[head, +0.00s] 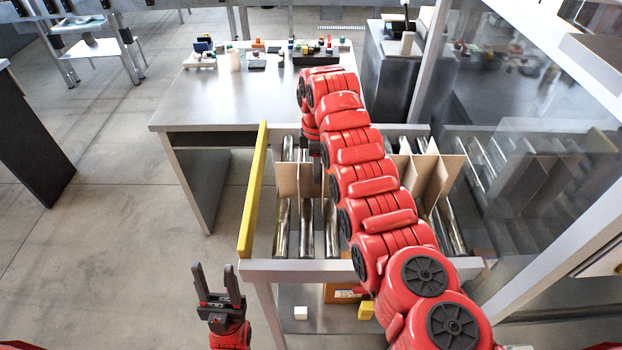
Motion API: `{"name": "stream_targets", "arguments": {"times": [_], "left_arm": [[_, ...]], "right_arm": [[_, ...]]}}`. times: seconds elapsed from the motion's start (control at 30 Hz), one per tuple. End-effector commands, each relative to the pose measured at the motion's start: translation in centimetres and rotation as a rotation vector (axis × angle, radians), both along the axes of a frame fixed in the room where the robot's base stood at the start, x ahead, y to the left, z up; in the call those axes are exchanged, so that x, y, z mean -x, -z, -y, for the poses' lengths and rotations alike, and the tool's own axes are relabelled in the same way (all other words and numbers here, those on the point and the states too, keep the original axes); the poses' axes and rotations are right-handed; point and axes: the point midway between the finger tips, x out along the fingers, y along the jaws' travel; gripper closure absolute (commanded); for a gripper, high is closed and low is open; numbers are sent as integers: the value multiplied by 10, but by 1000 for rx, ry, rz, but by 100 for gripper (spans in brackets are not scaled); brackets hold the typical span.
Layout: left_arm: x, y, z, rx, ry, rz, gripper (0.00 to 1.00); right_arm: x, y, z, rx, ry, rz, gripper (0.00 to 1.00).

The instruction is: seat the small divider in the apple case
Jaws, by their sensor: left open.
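My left gripper (218,283) is open and empty, low at the left, in front of the roller stand's near left corner. My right arm reaches away across the rollers and bends down at its far end. The dark end of my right gripper (313,146) barely shows there, and its fingers cannot be made out. Just below it, a brown cardboard divider piece (287,178) stands upright over the rollers; whether it is gripped cannot be told. More crossed cardboard panels (436,176) stand right of my arm. My arm hides the middle, and no apple case is clearly recognisable.
The metal roller stand (300,270) has a yellow side rail (252,195) on its left. A steel table (235,95) with several small items stands behind. Below are an orange-brown carton (342,293), a white block (300,313) and a yellow block (366,310). Glass panels close off the right.

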Motion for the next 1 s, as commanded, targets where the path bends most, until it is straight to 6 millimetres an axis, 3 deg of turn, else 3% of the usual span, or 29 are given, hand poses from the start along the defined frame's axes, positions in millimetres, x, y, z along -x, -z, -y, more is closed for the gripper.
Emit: {"name": "stream_targets", "arguments": {"times": [0.17,0.3,0.43,0.67,0.77,0.9,1.0], "left_arm": [[0,-13,0,0,0,0,50],[0,-33,0,0,0,0,50],[0,-37,0,0,0,0,50],[0,-36,0,0,0,0,50],[0,-36,0,0,0,0,50],[0,-36,0,0,0,0,50],[0,-36,0,0,0,0,50]], "right_arm": [[2,7,-1,0,-2,0,61],[6,24,-1,2,-2,-5,61],[5,44,-1,0,-1,-5,61],[4,51,-1,-2,-1,2,61],[4,51,-1,-2,-1,2,74],[4,51,-1,-1,-1,1,99],[4,51,-1,-1,-1,1,100]]}}
